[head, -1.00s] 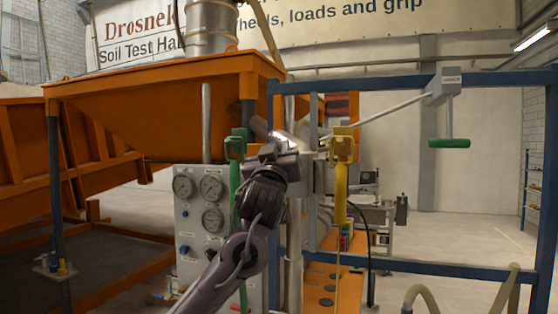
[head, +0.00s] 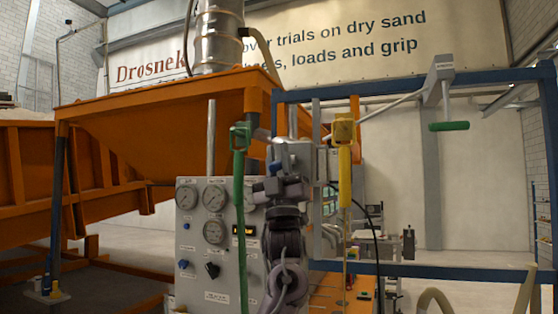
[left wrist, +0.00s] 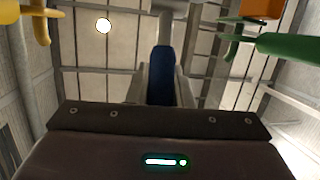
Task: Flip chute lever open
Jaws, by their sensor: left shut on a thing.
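My left gripper (head: 293,152) is raised in front of the orange hopper's right end, just right of the gauge panel. In the left wrist view, its two grey fingers are shut on a rounded blue grip (left wrist: 160,75), which stands upright between them. I take this to be the chute lever's handle; the rest of the lever is hidden behind the gripper in the head view. My right gripper is not in view.
A green handle (head: 240,165) stands left of my gripper and a yellow handle (head: 344,165) right of it. A gauge panel (head: 200,250) is close at the left. A blue frame (head: 440,270) and a green-handled crank (head: 448,126) are at the right.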

